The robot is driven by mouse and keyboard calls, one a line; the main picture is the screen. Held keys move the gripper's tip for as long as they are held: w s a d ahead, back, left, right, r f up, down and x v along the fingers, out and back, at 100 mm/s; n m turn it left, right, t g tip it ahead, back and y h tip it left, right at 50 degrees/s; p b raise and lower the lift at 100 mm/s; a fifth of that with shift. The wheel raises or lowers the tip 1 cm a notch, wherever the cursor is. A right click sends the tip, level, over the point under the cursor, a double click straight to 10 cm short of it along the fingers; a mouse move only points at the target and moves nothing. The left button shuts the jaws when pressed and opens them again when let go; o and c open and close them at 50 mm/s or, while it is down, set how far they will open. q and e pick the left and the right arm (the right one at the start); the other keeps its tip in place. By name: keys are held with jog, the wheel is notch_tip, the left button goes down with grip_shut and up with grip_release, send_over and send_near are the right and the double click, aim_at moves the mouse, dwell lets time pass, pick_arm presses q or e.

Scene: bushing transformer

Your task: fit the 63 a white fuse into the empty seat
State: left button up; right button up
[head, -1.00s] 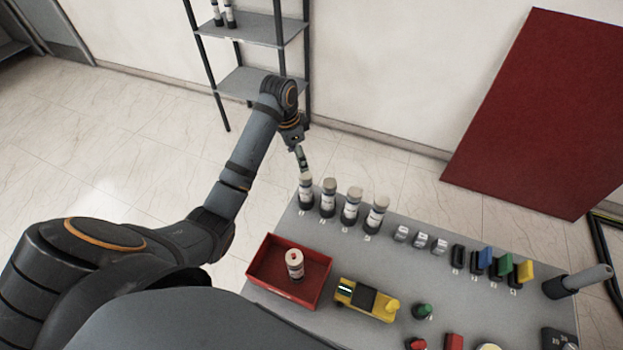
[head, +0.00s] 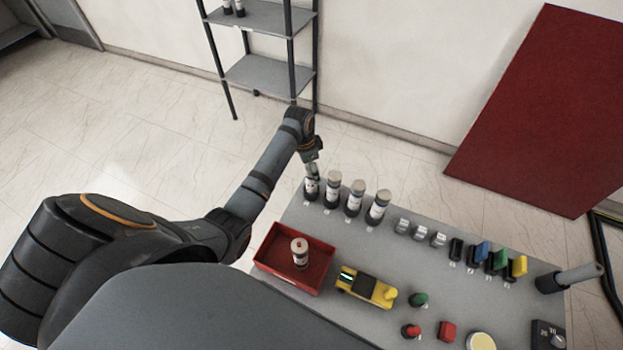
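Several white fuses with dark lower ends stand in a row at the back left of the grey table, the near ones being (head: 333,188), (head: 354,198) and (head: 377,207). The leftmost fuse (head: 311,188) stands under my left gripper (head: 312,175), which hides its top. Whether the fingers are closed on it is too small to tell. One more white fuse (head: 300,252) stands upright in a red tray. The rating labels are not readable, and I cannot make out an empty seat. My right gripper is not in view.
The red tray (head: 264,268) sits at the table's left edge. A yellow-black device (head: 366,287) lies beside it. Grey blocks (head: 420,233), coloured blocks (head: 497,262) and a grey-handled piece (head: 578,275) continue the row. A shelf rack (head: 268,75) stands behind.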

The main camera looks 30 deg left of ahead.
pick_arm(q)
jog(key=shift+w+f, duration=0.1)
jog(key=shift+f, duration=0.1)
jog(key=shift+r, duration=0.1)
grip_shut()
dwell(0.4)
